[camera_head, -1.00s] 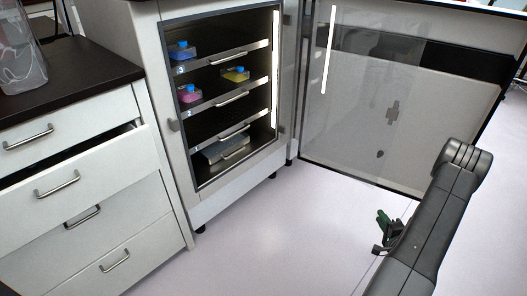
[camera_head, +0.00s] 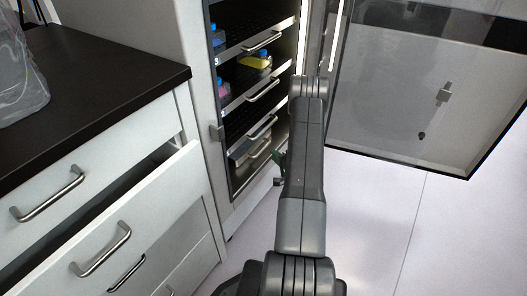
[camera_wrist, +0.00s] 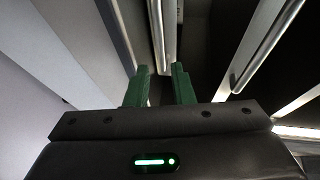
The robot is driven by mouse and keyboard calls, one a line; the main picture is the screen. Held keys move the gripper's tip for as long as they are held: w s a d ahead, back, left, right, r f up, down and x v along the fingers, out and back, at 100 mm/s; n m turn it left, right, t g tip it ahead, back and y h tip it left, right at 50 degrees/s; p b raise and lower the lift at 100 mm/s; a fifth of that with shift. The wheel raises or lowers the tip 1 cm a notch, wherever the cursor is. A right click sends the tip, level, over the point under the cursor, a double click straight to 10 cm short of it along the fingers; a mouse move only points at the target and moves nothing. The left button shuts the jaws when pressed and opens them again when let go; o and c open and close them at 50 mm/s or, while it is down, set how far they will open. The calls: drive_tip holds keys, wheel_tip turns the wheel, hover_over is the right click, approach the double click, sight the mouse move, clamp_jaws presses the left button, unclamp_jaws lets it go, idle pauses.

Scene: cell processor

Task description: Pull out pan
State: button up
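The pan (camera_head: 242,149), a grey box-like piece with a bar handle (camera_head: 259,150), sits low in the open cabinet. My gripper (camera_head: 279,169) is just right of the pan in the head view, partly hidden by my arm. In the wrist view its two green fingers (camera_wrist: 160,76) are apart, with nothing visibly held. A metal bar handle (camera_wrist: 163,38) runs upward from between the fingertips in that view. I cannot tell whether it lies between them in depth, or whether it is the pan's handle.
Shelves with bar handles (camera_head: 263,91) are above the pan, holding a yellow-filled flask (camera_head: 252,62) and others. The glass door (camera_head: 400,100) stands open at right. A drawer (camera_head: 120,235) protrudes from the left bench. The floor (camera_head: 385,220) at right is clear.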

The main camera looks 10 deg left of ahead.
sight(265, 148)
drive_tip(key=b+x, duration=0.1)
drive_tip(key=x, duration=0.5)
drive_tip(key=shift+w+a, duration=0.2)
drive_tip(key=shift+a, duration=0.15)
clamp_jaws()
